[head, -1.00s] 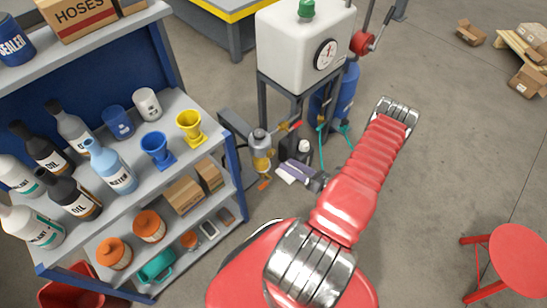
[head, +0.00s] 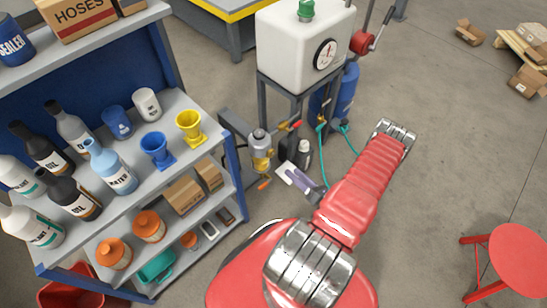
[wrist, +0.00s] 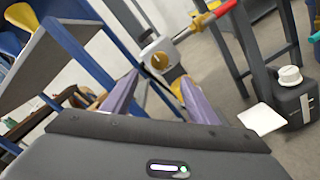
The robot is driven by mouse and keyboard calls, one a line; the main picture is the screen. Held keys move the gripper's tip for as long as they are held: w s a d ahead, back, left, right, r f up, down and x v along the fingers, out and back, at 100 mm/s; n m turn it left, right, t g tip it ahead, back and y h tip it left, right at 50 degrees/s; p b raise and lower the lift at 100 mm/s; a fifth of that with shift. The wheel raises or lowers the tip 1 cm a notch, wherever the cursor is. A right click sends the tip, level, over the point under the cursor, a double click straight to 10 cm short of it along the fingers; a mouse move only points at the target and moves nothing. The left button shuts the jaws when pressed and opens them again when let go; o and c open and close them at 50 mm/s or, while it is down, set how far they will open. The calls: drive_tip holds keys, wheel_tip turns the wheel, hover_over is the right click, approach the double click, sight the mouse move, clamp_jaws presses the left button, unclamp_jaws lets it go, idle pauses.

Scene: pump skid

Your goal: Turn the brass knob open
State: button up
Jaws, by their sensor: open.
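The brass knob (wrist: 160,61) sits on the face of a pale grey fitting (wrist: 152,48) in the wrist view, seen between and beyond my fingertips. My gripper (wrist: 162,88) is open and empty, with one purple finger on each side of the knob's line and a gap short of it. In the head view the pump unit (head: 260,150) stands left of my gripper (head: 294,175); I cannot make out the knob there, and my arm hides part of the gripper.
A black bottle with a white cap (wrist: 291,90) stands to the right, below the white tank (head: 300,45). A shelf unit (head: 228,170) is close on the left.

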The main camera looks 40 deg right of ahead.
sight(272, 155)
drive_tip(key=shift+w+a, duration=0.2)
drive_tip(key=shift+w, duration=6.1)
drive_tip(key=shift+c, duration=0.4)
drive_tip(key=c, duration=0.9)
drive_tip(key=shift+a, duration=0.2)
drive_tip(key=shift+c, duration=0.4)
drive_tip(key=shift+d, duration=0.15)
